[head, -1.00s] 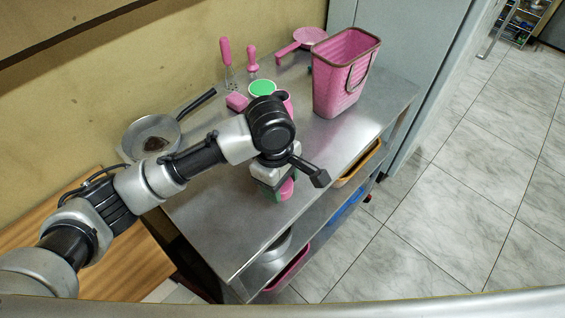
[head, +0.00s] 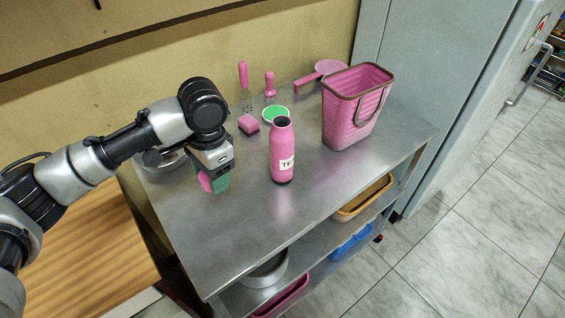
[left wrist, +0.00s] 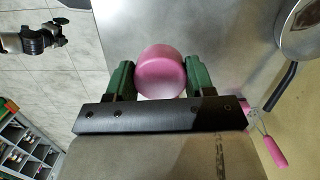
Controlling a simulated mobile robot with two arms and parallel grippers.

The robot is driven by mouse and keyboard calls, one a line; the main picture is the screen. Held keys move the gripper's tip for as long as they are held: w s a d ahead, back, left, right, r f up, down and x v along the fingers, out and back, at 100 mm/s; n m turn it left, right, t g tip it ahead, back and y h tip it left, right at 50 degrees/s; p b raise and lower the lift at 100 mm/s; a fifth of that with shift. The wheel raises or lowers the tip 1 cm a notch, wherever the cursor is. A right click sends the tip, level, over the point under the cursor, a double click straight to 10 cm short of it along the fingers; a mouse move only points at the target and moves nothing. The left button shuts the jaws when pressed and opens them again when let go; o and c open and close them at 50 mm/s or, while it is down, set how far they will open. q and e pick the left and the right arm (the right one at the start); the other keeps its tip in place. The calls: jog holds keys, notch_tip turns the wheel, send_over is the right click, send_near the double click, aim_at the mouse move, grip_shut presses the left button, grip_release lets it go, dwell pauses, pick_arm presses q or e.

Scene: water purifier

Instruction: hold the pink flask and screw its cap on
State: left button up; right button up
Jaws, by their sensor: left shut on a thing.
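The pink flask (head: 281,152) stands upright on the steel table in the head view, with a dark open mouth and a white label. My left gripper (head: 214,182) is to the left of the flask and apart from it, low over the table. Its green fingers are shut on a round pink piece that looks like the cap (head: 205,181). The piece also shows between the fingers in the left wrist view (left wrist: 160,70). I cannot tell whether it touches the table. My right gripper is not seen.
A pink basket (head: 350,125) stands right of the flask on the steel table (head: 235,235). Behind the flask are a green-topped round item (head: 275,114), a pink sponge (head: 248,124) and pink-handled utensils (head: 243,76). A pan (head: 158,160) is partly behind my left arm. The table front is clear.

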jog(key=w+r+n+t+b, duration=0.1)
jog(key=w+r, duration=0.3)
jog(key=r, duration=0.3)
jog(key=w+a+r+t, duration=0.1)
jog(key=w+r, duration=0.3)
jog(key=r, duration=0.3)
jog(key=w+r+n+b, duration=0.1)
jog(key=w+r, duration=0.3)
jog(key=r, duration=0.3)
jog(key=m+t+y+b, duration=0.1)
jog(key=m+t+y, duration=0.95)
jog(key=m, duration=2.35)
send_near(281, 144)
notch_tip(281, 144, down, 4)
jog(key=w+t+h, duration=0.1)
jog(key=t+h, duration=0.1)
pick_arm(q)
jog(key=w+d+r+m+t, duration=0.1)
jog(key=w+d+r+m, duration=0.5)
jog(key=m, duration=0.6)
jog(key=w+d+r+m+t, duration=0.1)
jog(key=w+d+r+m, duration=0.5)
jog(key=m, duration=0.7)
jog(key=shift+w+d+r+m+h, duration=0.3)
jog(key=shift+w+d+r+h, duration=0.1)
jog(key=shift+w+d, duration=0.65)
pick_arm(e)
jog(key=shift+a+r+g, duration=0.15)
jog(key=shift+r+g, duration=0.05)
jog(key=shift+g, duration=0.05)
